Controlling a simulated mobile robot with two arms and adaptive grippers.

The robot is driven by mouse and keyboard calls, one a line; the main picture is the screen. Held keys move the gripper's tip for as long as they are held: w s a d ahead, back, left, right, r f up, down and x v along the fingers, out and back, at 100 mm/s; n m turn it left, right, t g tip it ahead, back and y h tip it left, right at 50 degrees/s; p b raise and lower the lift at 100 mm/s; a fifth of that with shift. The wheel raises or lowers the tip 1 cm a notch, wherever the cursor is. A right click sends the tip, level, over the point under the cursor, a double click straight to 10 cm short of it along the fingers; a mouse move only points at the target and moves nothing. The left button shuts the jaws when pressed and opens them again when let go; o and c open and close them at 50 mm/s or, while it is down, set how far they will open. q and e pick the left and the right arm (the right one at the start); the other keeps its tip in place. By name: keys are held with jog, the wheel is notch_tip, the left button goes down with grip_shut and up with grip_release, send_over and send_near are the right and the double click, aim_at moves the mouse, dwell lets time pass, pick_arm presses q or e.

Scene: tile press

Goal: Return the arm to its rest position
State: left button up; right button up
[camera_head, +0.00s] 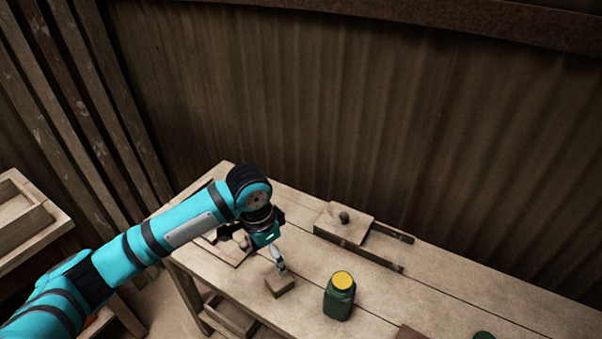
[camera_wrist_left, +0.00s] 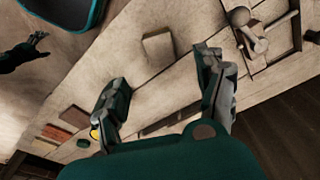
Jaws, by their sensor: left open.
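My left arm comes in from the left of the head view, and its left gripper (camera_head: 280,266) is over the worktable, right by a small wooden block (camera_head: 279,286). The left wrist view shows the two fingers (camera_wrist_left: 165,95) spread wide with nothing between them. The wooden block (camera_wrist_left: 158,47) lies on the table beyond the fingers, apart from them in that view.
A green jar with a yellow lid (camera_head: 340,297) stands right of the block. A knobbed wooden plate (camera_head: 344,223) sits between rails at the back. Another knobbed piece (camera_wrist_left: 245,28) shows in the left wrist view. A wooden tray (camera_head: 22,215) is at far left.

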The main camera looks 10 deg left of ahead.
pick_arm(q)
jog(key=s+d+f, duration=0.2)
jog(key=s, duration=0.1)
jog(key=s+d+f+t+h, duration=0.1)
jog(key=s+d+f, duration=0.1)
jog(key=s+d, duration=0.1)
jog(key=s+d+f+h, duration=0.1)
jog(key=s+d+f, duration=0.1)
jog(key=s, duration=0.2)
jog(key=shift+s+d+f+n, duration=0.1)
jog(key=shift+d+f+n, duration=0.05)
jog(key=shift+n, duration=0.25)
jog(key=s+a+f+n+t+y, duration=0.25)
jog(key=s+a+n, duration=0.35)
jog(key=s+a, duration=0.7)
notch_tip(320, 180, down, 26)
jog(key=s+d+g, duration=0.1)
jog(key=s+g, duration=0.1)
jog(key=s, duration=0.1)
jog(key=s+a+f+g, duration=0.1)
jog(key=s+a+f, duration=0.1)
jog(key=s+f, duration=1.4)
jog(key=shift+a+m, duration=0.3)
jog(key=shift+a, duration=0.05)
